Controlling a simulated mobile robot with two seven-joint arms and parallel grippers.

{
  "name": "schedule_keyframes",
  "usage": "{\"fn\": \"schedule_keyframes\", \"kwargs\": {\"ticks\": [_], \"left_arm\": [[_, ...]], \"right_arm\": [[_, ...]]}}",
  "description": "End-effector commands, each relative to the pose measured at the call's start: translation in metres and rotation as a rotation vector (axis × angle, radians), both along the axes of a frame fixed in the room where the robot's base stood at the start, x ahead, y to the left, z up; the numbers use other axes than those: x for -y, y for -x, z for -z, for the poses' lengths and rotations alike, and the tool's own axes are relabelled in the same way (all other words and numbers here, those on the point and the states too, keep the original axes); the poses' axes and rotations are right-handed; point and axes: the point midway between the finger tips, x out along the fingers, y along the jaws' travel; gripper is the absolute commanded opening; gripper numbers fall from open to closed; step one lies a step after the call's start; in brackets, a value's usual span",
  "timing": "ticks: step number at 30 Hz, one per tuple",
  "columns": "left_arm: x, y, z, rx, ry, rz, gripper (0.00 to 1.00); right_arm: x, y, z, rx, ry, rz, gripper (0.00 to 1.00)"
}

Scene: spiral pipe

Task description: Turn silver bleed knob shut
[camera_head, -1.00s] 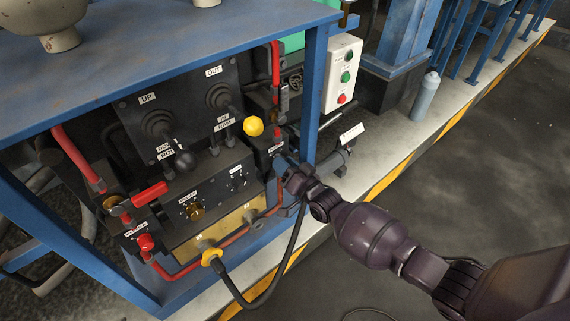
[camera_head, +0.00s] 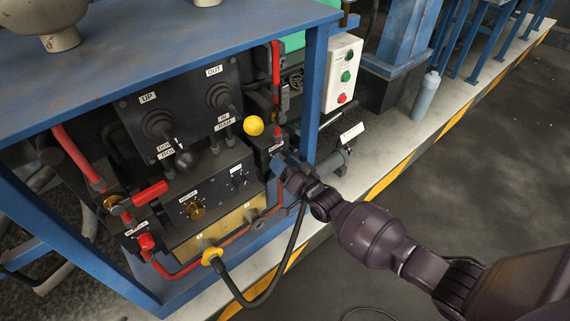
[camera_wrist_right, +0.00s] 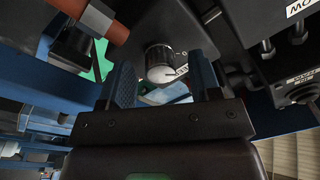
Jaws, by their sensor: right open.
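The silver bleed knob (camera_wrist_right: 159,62) shows in the right wrist view as a round silver cap with a ribbed dark side, below a black block. My right gripper (camera_wrist_right: 163,66) is open, with one blue-padded finger on each side of the knob; a gap shows on both sides. In the head view my right gripper (camera_head: 281,163) is at the right end of the black valve panel, beside the blue post. The knob cannot be made out there. My left gripper is not in view.
A yellow ball knob (camera_head: 253,126) stands just above the gripper. A red-handled valve (camera_head: 150,194), black levers and red pipes are to the left. A white button box (camera_head: 343,74) hangs to the right of the blue post (camera_head: 314,90). Open floor lies at the right.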

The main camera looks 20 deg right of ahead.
Motion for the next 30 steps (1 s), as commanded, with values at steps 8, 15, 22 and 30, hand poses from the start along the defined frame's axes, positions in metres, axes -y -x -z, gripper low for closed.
{"fn": "schedule_keyframes", "kwargs": {"ticks": [8, 15, 22, 30], "left_arm": [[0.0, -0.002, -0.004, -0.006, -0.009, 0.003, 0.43], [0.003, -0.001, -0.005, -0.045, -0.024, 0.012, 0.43], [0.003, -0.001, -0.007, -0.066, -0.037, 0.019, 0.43], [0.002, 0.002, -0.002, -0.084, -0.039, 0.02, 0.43]], "right_arm": [[0.007, 0.02, -0.002, 0.004, 0.0, 0.0, 0.58], [0.018, 0.061, 0.001, 0.003, 0.001, 0.001, 0.58], [0.027, 0.091, 0.005, 0.003, 0.001, 0.0, 0.58], [0.03, 0.104, 0.008, 0.001, 0.001, -0.001, 0.58]]}}
